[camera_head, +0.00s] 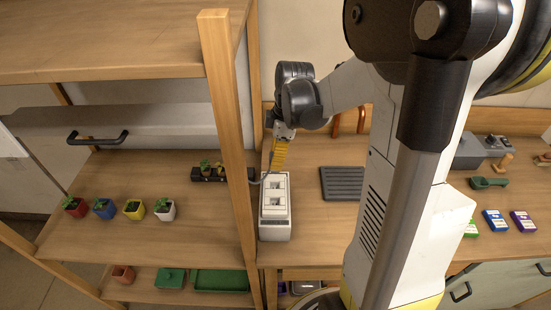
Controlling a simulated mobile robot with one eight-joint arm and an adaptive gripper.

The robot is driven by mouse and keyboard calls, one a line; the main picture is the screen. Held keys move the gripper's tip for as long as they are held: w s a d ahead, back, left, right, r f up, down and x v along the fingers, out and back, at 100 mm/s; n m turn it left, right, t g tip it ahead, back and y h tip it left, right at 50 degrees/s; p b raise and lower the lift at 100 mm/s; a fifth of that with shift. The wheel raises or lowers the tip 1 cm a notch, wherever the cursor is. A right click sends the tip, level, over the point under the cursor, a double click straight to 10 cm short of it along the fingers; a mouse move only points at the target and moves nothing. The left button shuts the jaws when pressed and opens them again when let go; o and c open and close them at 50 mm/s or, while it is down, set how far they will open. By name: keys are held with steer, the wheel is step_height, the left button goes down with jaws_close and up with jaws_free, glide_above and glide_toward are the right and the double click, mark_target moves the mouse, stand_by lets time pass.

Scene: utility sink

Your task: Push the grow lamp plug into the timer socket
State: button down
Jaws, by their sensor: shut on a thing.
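The timer socket is a pale grey box (275,231) on the bench, just right of the wooden post, with two socket recesses on its upper face. My gripper (276,168) points down at the far end of this box, below a ridged yellow section. It is shut on the grow lamp plug, which is too small and too covered to make out. A thin grey cord (256,183) shows beside the fingertips and runs left towards the post. I cannot tell whether the plug touches the box.
The wooden post (224,90) stands close left of the box. Potted plants (134,209) and a black tray (207,173) with seedlings are on the left shelf. A dark ribbed mat (342,184) lies right of the box, with bare bench between. Seed packets (495,220) lie far right.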

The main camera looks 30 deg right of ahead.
steer(key=shift+f+b, duration=2.3)
steer(key=shift+f, duration=0.65)
steer(key=shift+f+b, duration=1.2)
steer(key=shift+f, duration=0.15)
steer(key=c, duration=1.1)
jaws_free()
steer(key=r, duration=0.4)
steer(key=d+r, duration=0.1)
steer(key=r, duration=0.3)
steer(key=s+r, duration=0.1)
steer(key=r, duration=0.3)
steer(key=shift+d, duration=0.25)
steer(key=shift+f, duration=0.1)
